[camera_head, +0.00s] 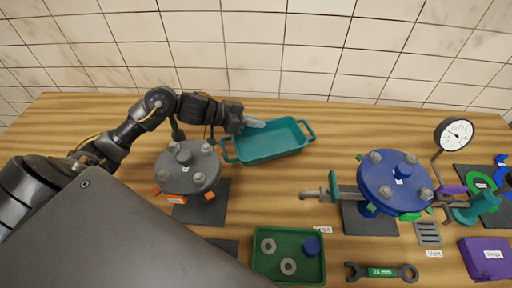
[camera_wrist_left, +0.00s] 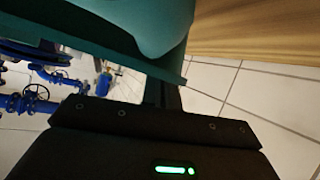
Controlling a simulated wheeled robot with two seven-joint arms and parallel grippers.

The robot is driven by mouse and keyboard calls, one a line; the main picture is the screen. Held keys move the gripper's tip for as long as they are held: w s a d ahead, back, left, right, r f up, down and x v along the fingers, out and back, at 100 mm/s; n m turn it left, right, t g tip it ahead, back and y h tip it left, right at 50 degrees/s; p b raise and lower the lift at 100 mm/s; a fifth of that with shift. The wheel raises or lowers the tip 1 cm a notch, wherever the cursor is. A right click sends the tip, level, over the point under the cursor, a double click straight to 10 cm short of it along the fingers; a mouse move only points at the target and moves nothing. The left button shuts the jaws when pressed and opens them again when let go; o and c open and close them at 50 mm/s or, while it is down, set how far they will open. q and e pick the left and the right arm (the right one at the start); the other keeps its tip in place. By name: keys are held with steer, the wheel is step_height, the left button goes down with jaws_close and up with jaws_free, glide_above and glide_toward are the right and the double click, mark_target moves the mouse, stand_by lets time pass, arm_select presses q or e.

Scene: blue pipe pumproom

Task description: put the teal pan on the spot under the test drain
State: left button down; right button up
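The teal pan (camera_head: 270,143), a rectangular tray with a handle at each end, is at the back middle of the table, turned slightly. My left gripper (camera_head: 252,124) is at its back-left rim, with a light grey finger along the rim. In the left wrist view, teal surfaces (camera_wrist_left: 95,22) fill the upper left, very close. The finger gap is hidden, so I cannot tell whether it grips the rim. The test drain (camera_head: 312,195) is a grey spout left of the blue flanged unit (camera_head: 393,180). A small white label (camera_head: 322,229) lies below it. My right gripper is not in view.
A grey flanged unit (camera_head: 188,167) stands left of the pan. A green tray (camera_head: 262,237) with washers and a blue cap lies near the drain spot. A wrench (camera_head: 382,272), a floor grate (camera_head: 428,233), a purple box (camera_head: 486,258) and a gauge (camera_head: 455,134) are at right.

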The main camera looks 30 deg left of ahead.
mark_target(255, 136)
arm_select(q)
steer(key=shift+f, duration=3.25)
steer(key=shift+f, duration=0.1)
steer(key=c, duration=1.7)
jaws_free()
